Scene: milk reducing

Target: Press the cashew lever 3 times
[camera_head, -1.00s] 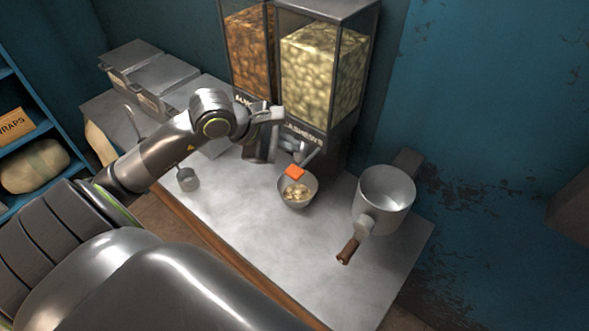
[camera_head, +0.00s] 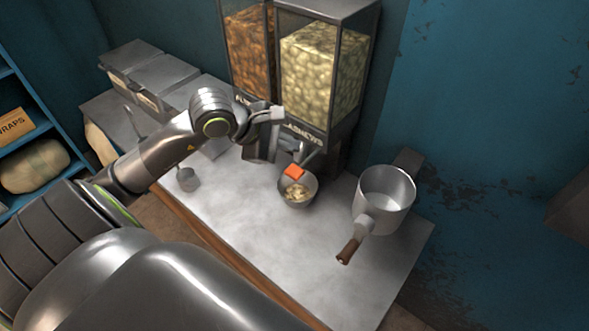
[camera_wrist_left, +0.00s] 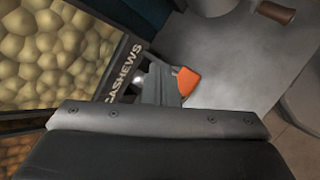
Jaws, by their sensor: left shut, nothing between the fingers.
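The cashew dispenser (camera_head: 322,72) stands at the back of the counter, its clear bin full of pale nuts; its label also shows in the left wrist view (camera_wrist_left: 124,72). Its lever has an orange tab (camera_head: 293,171), which also shows in the left wrist view (camera_wrist_left: 187,81). A bowl (camera_head: 298,193) with some cashews sits under the tab. My left gripper (camera_head: 280,150) is shut and empty, close beside the lever below the label. Its fingertips are partly hidden, and I cannot tell if they touch the lever. My right gripper is not in view.
A pot (camera_head: 384,199) with a wooden handle stands right of the bowl. A small metal cup (camera_head: 187,179) is at the left. Lidded metal containers (camera_head: 165,78) stand at the back left. The front right of the counter (camera_head: 310,270) is clear.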

